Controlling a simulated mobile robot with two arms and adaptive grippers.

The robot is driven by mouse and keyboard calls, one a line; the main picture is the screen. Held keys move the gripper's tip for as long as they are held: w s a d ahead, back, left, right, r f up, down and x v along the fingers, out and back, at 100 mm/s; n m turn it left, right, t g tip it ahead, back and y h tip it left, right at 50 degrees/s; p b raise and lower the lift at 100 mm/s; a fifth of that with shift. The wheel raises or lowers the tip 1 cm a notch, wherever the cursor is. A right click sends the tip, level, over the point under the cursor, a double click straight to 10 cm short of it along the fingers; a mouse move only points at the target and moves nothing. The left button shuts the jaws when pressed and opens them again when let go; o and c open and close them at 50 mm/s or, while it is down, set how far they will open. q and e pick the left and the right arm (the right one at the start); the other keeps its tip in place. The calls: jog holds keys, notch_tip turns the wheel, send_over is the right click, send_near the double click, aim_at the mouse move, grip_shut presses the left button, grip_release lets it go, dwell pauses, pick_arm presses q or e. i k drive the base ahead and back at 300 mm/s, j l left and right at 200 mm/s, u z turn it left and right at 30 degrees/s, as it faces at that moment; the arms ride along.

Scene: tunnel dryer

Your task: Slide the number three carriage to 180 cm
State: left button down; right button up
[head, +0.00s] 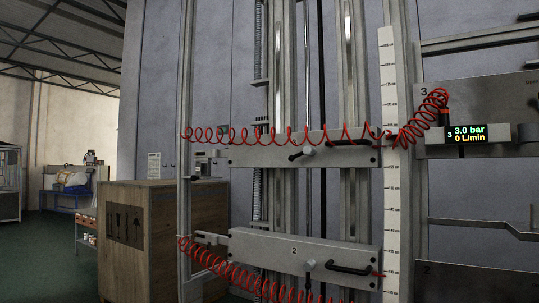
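Two grey carriages ride on vertical rails. The lower carriage (265,251) is marked 2. The upper carriage (250,157) shows no readable number; a red coiled hose (240,134) runs across its top edge and on to the right panel marked 3. The upper carriage has a black handle (348,142) and a clamp lever (306,152). A white vertical scale (390,110) stands just right of the carriages; its figures are too small to read. Neither of my grippers is in view.
A display (468,135) on the right panel (470,97) reads 3, 3.0 bar and 0 L/min. A wooden crate (165,235) stands at the left front. Open green floor (45,255) lies further left.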

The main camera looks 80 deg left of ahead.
aim_at(367, 153)
jog(key=u, duration=2.5)
